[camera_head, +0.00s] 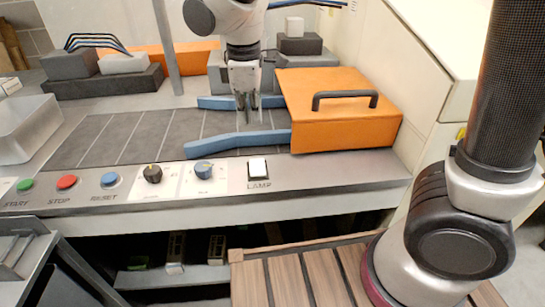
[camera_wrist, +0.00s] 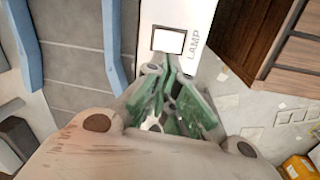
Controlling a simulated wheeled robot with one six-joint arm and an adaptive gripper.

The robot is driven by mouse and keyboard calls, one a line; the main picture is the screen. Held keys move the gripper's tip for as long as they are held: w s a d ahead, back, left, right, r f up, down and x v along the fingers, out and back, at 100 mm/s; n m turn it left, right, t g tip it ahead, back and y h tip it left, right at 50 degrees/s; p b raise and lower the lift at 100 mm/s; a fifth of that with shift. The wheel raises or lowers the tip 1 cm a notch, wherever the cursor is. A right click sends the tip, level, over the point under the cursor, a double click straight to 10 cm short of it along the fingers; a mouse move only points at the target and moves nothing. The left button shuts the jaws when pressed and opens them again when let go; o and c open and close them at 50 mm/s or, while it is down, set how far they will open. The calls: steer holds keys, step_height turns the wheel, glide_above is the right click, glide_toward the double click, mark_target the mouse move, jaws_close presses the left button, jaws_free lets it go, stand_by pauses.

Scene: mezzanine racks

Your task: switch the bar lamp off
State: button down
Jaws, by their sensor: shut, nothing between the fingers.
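The white square switch labelled LAMP (camera_head: 258,168) sits on the right part of the front control panel, and it also shows in the wrist view (camera_wrist: 167,40). My gripper (camera_head: 246,106) points down and is shut and empty. In the head view its tips appear above and slightly left of the switch, over the bed behind it. In the wrist view the fingertips (camera_wrist: 166,68) appear just below the switch, with a visible gap; the height is hard to judge. The bar lamp itself cannot be made out in either view.
Blue rails (camera_head: 222,145) and an orange box with a handle (camera_head: 335,125) stand behind.

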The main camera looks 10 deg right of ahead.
mark_target(252, 160)
steer(key=shift+w+a+r+n, duration=0.15)
steer(key=shift+w+r+n, duration=0.2)
steer(key=shift+n, duration=0.45)
steer(key=f, duration=0.4)
steer(key=w+f, duration=0.1)
steer(key=f, duration=0.3)
steer(key=w+f, duration=0.1)
steer(key=f, duration=0.4)
steer(key=shift+f, duration=0.35)
steer(key=shift+f, duration=0.1)
steer(key=shift+w+f, duration=0.3)
steer(key=shift+f, duration=0.1)
